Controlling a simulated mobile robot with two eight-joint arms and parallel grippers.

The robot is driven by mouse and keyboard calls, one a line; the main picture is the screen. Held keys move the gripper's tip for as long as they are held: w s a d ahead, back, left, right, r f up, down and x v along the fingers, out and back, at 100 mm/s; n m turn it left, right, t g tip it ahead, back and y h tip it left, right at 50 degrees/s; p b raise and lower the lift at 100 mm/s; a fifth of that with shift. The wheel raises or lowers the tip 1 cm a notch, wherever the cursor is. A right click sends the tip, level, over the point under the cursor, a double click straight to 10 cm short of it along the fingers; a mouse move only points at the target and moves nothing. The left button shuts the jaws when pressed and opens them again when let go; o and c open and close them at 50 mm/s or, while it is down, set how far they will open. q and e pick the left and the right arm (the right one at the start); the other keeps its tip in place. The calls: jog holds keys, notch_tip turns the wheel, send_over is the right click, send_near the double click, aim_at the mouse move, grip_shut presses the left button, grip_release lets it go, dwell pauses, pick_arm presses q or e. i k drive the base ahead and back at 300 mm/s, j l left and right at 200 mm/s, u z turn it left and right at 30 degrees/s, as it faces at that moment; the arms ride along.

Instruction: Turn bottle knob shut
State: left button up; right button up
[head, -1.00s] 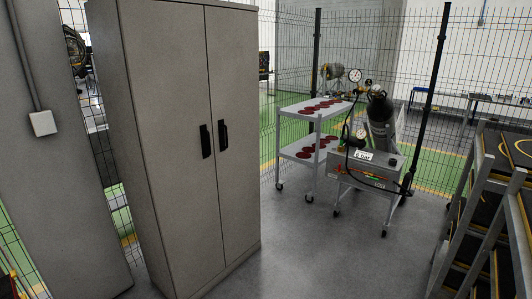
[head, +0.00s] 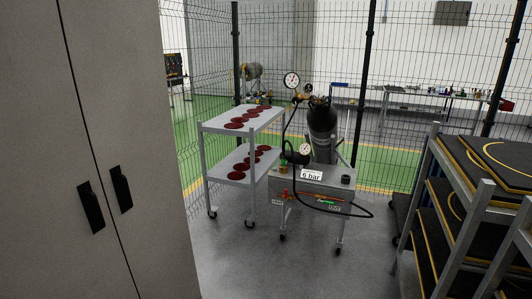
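The dark gas bottle (head: 322,132) stands upright behind a grey cart (head: 310,205), beyond the cabinet. Its valve and a regulator (head: 308,90) with a round gauge (head: 292,80) are at its top. The knob is too small to make out clearly, and I cannot tell whether it is open or shut. A black hose runs from the regulator down to the cart, which carries a second gauge (head: 305,149) and a "6 bar" sign (head: 311,175). Neither of my grippers is in view.
A tall grey cabinet (head: 130,240) fills the left. A two-shelf trolley (head: 213,128) with dark red discs stands left of the cart. A rack (head: 443,187) with black trays is at right. A wire fence (head: 400,60) stands behind. Grey floor (head: 260,270) is free in front.

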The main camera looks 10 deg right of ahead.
aim_at(319, 94)
jog(key=i+l+z, duration=0.25)
jog(key=i, duration=0.5)
jog(key=i+j+z, duration=0.1)
jog(key=i+z, duration=0.2)
jog(key=i, duration=0.45)
jog(key=i+l+u, duration=0.2)
jog(key=i+u, duration=0.3)
jog(key=i+l+u, duration=0.45)
jog(key=i, duration=0.1)
